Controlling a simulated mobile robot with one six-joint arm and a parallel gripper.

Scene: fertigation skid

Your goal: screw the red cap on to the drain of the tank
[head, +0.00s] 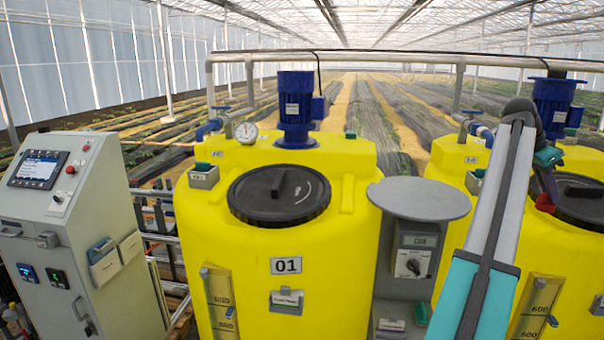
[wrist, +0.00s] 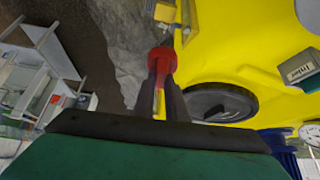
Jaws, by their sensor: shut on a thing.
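My gripper (wrist: 160,75) is shut on the red cap (wrist: 161,58), which sits between the fingertips in the wrist view. In the head view my arm reaches to the right, and the red cap (head: 545,203) shows small and dark red below the wrist, in front of the right yellow tank's black lid. The right yellow tank (head: 573,250) is partly hidden by my arm. The left yellow tank (head: 330,250) carries the label 01. A yellow tank with a black lid also fills the right of the wrist view (wrist: 235,40). I cannot make out a drain in either view.
A grey control cabinet (head: 95,240) stands at the left. A grey post with a round top (head: 418,198) stands between the tanks. A white rack (wrist: 45,50) shows left in the wrist view.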

